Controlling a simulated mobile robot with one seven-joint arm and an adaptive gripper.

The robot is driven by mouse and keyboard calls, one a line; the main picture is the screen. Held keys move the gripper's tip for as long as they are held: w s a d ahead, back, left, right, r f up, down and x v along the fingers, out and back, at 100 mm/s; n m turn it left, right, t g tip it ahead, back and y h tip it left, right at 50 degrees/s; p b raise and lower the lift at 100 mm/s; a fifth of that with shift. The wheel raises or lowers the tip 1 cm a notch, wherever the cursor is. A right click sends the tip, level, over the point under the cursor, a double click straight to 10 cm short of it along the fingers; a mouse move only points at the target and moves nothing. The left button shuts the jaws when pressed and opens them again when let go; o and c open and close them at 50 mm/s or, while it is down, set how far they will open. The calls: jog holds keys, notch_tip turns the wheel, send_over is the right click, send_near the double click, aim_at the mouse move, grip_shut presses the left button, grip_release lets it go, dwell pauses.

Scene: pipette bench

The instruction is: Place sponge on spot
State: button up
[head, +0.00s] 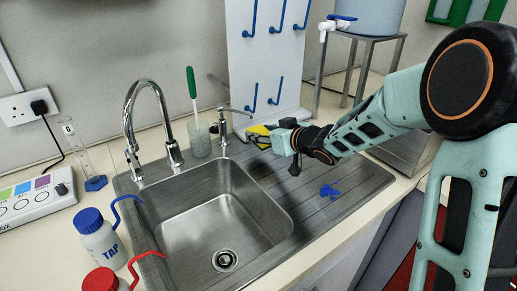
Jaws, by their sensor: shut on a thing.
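My gripper (265,138) reaches in from the right, low over the back of the sink's drainboard, behind the basin. It is shut on a yellow thing, which looks like the sponge (258,130); the fingers and my gripper's body hide part of it. I cannot tell whether the sponge touches the surface below. A small, irregular blue patch (328,190) lies on the ribbed drainboard (340,207), right of the basin and nearer the front than my gripper. I cannot tell whether this patch is the spot.
The empty steel basin (215,222) has a tall curved tap (130,115) behind its left side. A glass with a green-handled brush (196,115) and a small tap stand behind it. A pegboard (262,60) rises behind my gripper. Blue-capped and red-capped wash bottles stand at left front.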

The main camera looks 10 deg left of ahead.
aim_at(258, 152)
jog(key=shift+w+a+f, duration=0.25)
jog(key=shift+f, duration=0.2)
jog(key=shift+w+a+f, duration=0.2)
jog(key=shift+f, duration=0.2)
jog(key=shift+w+a+f+b, duration=0.1)
jog(key=shift+f+b, duration=0.2)
jog(key=shift+f, duration=0.55)
jog(key=shift+w+a+f+b, duration=0.1)
jog(key=shift+f+b, duration=0.2)
jog(key=shift+f, duration=0.55)
jog(key=shift+f, duration=0.1)
jog(key=shift+f, duration=0.15)
jog(key=o, duration=0.8)
jog(key=shift+o, duration=0.2)
